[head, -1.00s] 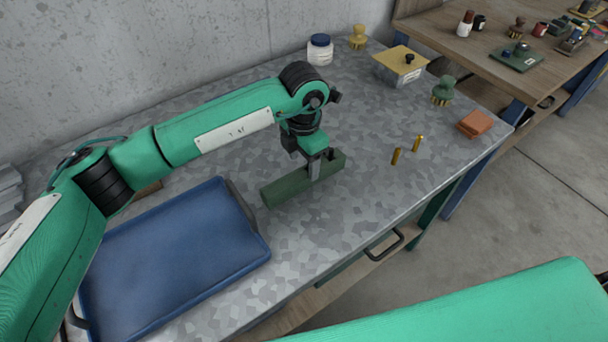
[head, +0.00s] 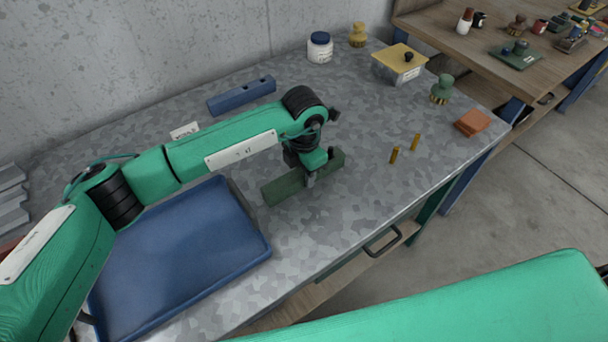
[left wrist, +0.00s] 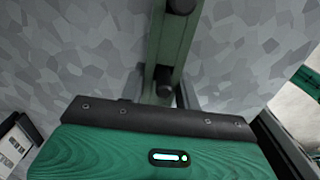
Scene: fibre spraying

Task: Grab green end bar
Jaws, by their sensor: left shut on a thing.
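The green end bar (head: 285,187) is a dark green block lying on the grey metal table (head: 330,225), right of the blue tray. My left gripper (head: 308,178) points down at the bar and is shut on it near its middle. My right gripper is not in view.
A blue tray (head: 180,255) lies left of the bar, and a blue bar (head: 242,95) lies behind my left arm. A jar (head: 319,48), a yellow-lidded box (head: 400,64) and orange blocks (head: 472,122) stand further off.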

